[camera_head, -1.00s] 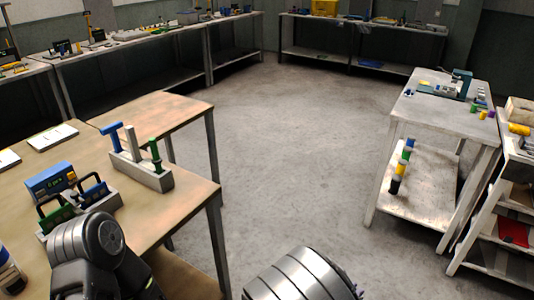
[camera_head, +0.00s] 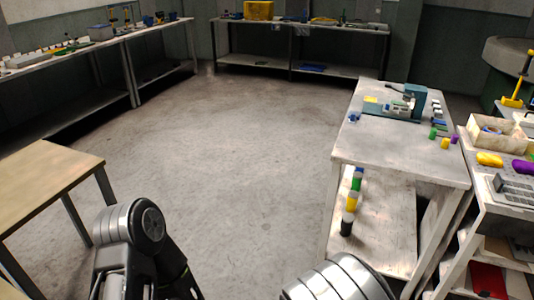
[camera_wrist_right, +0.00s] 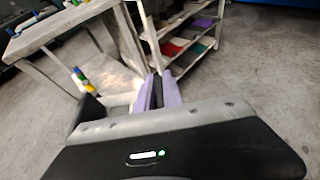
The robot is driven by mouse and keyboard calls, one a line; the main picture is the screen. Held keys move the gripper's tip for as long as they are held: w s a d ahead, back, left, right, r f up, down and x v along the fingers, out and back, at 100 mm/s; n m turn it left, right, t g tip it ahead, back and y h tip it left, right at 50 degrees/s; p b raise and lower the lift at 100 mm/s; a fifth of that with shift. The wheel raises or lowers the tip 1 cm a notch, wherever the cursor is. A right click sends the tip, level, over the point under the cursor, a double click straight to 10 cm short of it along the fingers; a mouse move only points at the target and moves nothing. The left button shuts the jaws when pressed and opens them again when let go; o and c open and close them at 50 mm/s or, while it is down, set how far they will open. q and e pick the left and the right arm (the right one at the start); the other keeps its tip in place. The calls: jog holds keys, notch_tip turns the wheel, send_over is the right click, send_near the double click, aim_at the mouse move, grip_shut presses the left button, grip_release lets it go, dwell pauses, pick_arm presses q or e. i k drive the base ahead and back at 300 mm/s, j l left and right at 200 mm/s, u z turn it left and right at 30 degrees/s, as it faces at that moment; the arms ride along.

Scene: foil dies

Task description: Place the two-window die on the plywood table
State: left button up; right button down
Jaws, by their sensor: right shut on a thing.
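My right gripper (camera_wrist_right: 155,94) shows in the right wrist view, shut on a narrow dark and lilac thing (camera_wrist_right: 172,90). Its shape is mostly hidden, and I cannot tell whether it is the two-window die. A tan, wood-topped table (camera_head: 45,180) stands at the left of the head view, its visible top bare; it may be the plywood table. My left arm shows at the lower left, but its gripper is out of the picture.
A pale worktable (camera_head: 385,145) at the right carries a blue-green device (camera_head: 415,103) and small coloured pieces. Coloured cylinders (camera_head: 351,202) stand on its lower shelf. A loaded shelf rack (camera_head: 482,215) stands right of it. The concrete floor (camera_head: 230,150) between is clear.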

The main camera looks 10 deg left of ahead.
aim_at(24, 176)
jog(key=i+u, duration=0.35)
jog(key=u, duration=0.15)
jog(key=i+u, duration=0.35)
jog(key=u, duration=0.15)
jog(key=i+l+u, duration=0.25)
jog(key=u, duration=0.2)
jog(key=i+l+u, duration=0.3)
jog(key=u, duration=0.2)
jog(key=i+l+u, duration=0.45)
jog(key=u, duration=0.25)
jog(key=i+l+u, duration=0.15)
jog(key=l+u, duration=0.2)
jog(key=i+l+u, duration=0.15)
jog(key=l+u, duration=0.55)
jog(key=l, duration=0.15)
